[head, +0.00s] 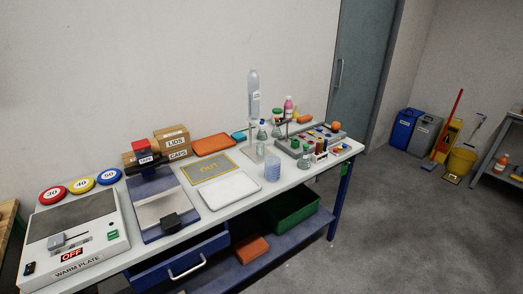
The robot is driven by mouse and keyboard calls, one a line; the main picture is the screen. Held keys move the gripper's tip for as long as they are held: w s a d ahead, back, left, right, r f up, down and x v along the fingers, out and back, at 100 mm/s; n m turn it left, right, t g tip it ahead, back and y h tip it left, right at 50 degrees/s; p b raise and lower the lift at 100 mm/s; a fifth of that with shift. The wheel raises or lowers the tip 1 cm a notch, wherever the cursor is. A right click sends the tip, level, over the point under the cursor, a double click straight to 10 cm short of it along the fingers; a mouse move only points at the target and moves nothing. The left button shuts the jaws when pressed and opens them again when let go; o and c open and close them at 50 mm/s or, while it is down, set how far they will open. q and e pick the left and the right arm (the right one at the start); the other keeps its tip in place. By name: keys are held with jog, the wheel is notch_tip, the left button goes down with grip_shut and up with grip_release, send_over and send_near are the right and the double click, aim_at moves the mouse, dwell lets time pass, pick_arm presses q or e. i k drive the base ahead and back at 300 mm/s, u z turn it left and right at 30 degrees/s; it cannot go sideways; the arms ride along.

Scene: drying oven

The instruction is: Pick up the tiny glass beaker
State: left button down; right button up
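Several small clear glass vessels stand at the right part of the workbench. A conical glass vessel (304,160) is near the front edge beside the rack of colored items. Two more small glass vessels, one (262,133) and another (276,131), stand farther back near the tall clear bottle. A pale blue, clear cylindrical vessel (272,168) stands at the front edge. At this size I cannot tell which one is the tiny glass beaker. Neither of my grippers is in the head view.
The workbench (195,227) also holds a warm plate (75,235), a dark blue device (160,205), a white tray (229,190), an orange tray (212,144), cardboard boxes (173,140) and a tall bottle (254,95). A green crate (291,212) sits below.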

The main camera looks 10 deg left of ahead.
aim_at(260, 149)
jog(key=z, duration=0.65)
jog(key=i, duration=0.8)
jog(key=z, duration=0.15)
